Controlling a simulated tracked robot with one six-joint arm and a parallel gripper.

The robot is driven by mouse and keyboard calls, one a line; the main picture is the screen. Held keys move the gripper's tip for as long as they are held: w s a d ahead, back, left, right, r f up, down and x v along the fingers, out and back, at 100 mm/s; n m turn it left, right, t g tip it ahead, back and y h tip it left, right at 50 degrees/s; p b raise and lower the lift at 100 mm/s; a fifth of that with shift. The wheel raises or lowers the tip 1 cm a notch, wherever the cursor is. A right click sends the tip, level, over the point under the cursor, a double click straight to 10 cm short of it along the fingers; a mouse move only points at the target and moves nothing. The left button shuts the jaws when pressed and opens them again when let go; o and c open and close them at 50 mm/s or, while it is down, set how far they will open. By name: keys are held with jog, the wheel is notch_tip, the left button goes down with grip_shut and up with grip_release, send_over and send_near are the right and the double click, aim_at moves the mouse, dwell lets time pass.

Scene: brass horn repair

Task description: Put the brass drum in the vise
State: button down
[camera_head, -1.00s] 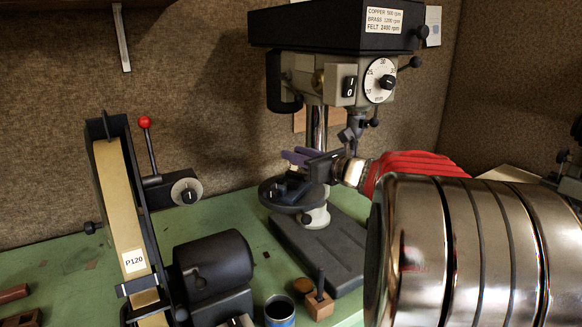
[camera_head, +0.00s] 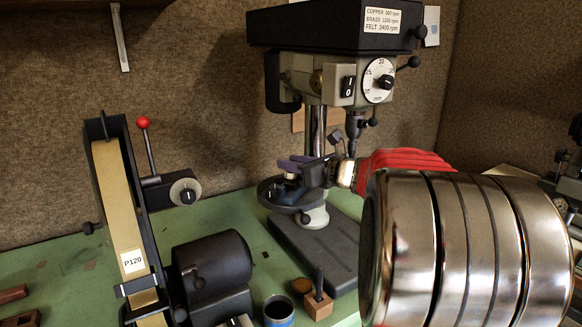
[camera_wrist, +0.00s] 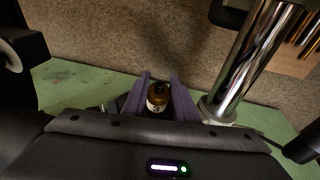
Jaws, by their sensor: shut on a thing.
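My gripper (camera_head: 293,163) has purple fingers and is over the round drill-press table in the head view. In the wrist view, my gripper (camera_wrist: 160,85) is shut on a small brass-brown cylinder with a dark centre and a pale band, which I take as the brass drum (camera_wrist: 157,95). The drum sits upright between the two fingers. In the head view it is too small and covered to make out clearly. A dark shape sits on the round table under the fingers; I cannot tell whether it is the vise.
The drill press (camera_head: 335,75) stands behind my gripper, its chuck and column close by. A belt sander (camera_head: 125,220) with a red-knobbed lever is at left. A blue can (camera_head: 279,312) and a wooden block (camera_head: 318,305) stand in front. The green bench (camera_head: 45,255) has free room at left.

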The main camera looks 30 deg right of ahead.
jog(key=shift+w+r+g, duration=0.1)
jog(key=shift+w+g, duration=0.35)
jog(key=shift+g, duration=0.55)
jog(key=shift+f, duration=0.8)
jog(key=c, duration=1.4)
grip_release()
jog(key=shift+f, duration=0.15)
jog(key=shift+c, duration=0.2)
jog(key=v, duration=1.2)
jog(key=shift+r, duration=0.35)
